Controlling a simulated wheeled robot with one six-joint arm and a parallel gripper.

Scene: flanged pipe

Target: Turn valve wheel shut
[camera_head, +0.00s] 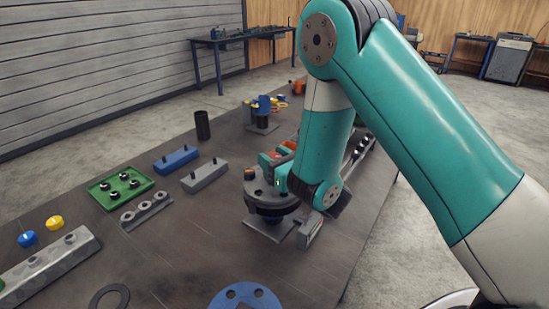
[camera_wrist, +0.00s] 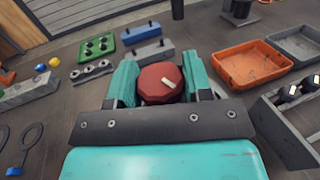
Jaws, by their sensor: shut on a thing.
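The knob's lower part is hidden behind the gripper body. In the head view, my gripper (camera_head: 283,176) is low over a dark round flange (camera_head: 268,207), which stands on a grey base plate (camera_head: 262,230). My arm and gripper hide most of the wheel there.
In the head view, a green tray (camera_head: 120,187), a blue block (camera_head: 176,160) and a grey block (camera_head: 204,176) lie to the left on the dark bench. In the wrist view, an orange bin (camera_wrist: 228,66) and a grey bin (camera_wrist: 300,44) stand to the right.

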